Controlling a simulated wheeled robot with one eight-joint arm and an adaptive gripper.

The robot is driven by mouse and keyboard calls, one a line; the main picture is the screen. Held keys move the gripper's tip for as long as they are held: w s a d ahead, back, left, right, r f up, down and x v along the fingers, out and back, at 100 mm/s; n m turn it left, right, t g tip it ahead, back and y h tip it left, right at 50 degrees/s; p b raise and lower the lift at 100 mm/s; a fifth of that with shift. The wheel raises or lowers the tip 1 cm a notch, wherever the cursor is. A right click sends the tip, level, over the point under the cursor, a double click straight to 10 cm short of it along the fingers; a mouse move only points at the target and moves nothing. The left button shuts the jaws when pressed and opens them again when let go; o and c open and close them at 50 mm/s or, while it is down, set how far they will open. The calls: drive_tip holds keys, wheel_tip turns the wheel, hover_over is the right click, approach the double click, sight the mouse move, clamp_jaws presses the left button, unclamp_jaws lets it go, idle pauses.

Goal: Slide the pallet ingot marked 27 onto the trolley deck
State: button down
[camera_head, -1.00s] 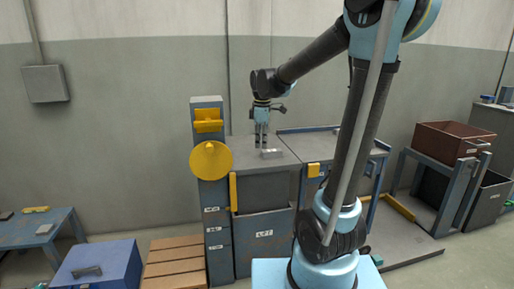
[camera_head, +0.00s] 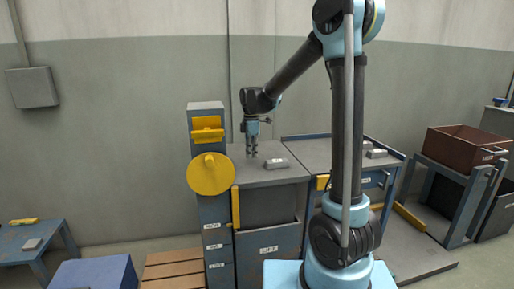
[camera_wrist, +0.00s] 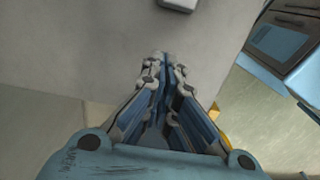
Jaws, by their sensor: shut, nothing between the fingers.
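A pale grey ingot (camera_head: 276,163) lies on the grey top of the lift stand (camera_head: 290,176); any number on it is too small to read. Its edge also shows at the top of the wrist view (camera_wrist: 178,3). My gripper (camera_head: 251,154) points down just left of the ingot, with a small gap between them. In the wrist view its fingers (camera_wrist: 163,60) are together and empty over the grey top. A grey deck with blue rails (camera_head: 310,150), apparently the trolley, stands right of the lift.
A blue-grey post with a yellow disc (camera_head: 211,174) rises at the lift's left. A brown bin (camera_head: 465,148) sits on a rack at the far right. A low blue table (camera_head: 30,243), a blue box (camera_head: 95,273) and a wooden pallet (camera_head: 172,266) are at left.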

sight(260, 168)
wheel_tip(260, 168, down, 4)
drive_tip(key=shift+a+f, duration=0.15)
drive_tip(key=shift+f, duration=0.05)
drive_tip(key=shift+w+d, duration=0.2)
drive_tip(key=shift+d, duration=0.95)
drive_tip(key=shift+w+d, duration=0.3)
drive_tip(key=shift+d, duration=0.55)
